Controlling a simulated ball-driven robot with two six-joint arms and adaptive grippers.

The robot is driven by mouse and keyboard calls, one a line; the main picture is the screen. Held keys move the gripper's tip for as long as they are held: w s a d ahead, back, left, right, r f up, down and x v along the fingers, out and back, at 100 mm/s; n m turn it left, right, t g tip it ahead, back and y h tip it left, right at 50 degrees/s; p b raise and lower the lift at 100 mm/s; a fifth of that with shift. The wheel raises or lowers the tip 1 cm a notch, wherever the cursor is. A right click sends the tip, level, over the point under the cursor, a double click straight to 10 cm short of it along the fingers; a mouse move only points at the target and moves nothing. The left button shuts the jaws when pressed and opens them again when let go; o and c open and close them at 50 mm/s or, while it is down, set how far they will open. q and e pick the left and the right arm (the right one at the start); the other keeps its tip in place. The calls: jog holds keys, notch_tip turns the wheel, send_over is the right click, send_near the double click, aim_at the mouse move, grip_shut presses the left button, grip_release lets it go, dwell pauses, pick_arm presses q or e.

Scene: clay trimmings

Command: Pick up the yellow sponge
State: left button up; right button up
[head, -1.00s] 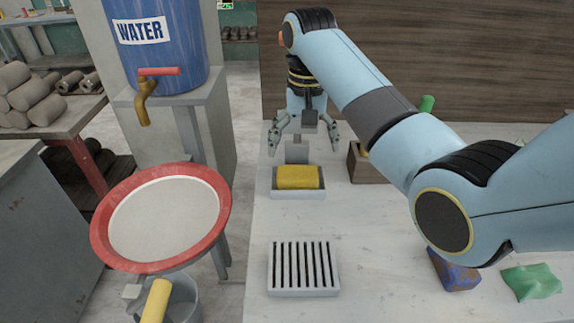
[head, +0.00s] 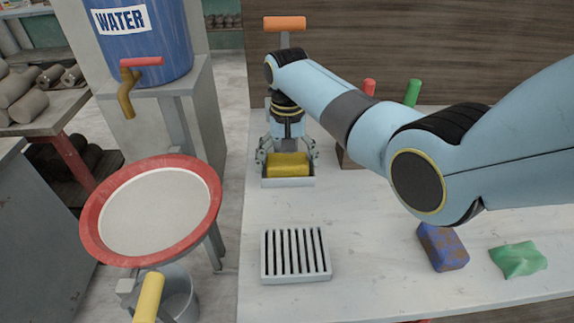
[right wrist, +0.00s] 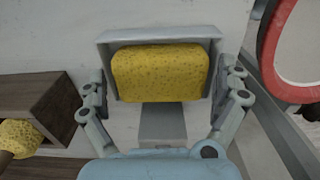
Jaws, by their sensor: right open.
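The yellow sponge (head: 288,164) lies in a small grey tray (head: 288,183) on the worktable. It also shows in the right wrist view (right wrist: 160,73), lying lengthwise across the tray (right wrist: 158,36). My right gripper (head: 287,155) is low over the sponge, its fingers spread on either side of it. In the right wrist view the right gripper (right wrist: 165,97) is open, one finger to each side of the tray, with no visible grip on the sponge. My left gripper is not in view.
A slotted grey rack (head: 296,255) stands in front of the tray. A blue-brown block (head: 442,247) and a green cloth-like lump (head: 518,260) lie at right. A wooden box (right wrist: 38,112) is beside the tray. A red-rimmed basin (head: 150,212) stands left of the table.

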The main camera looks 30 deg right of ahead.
jog(key=shift+r, duration=0.1)
jog(key=c, duration=0.8)
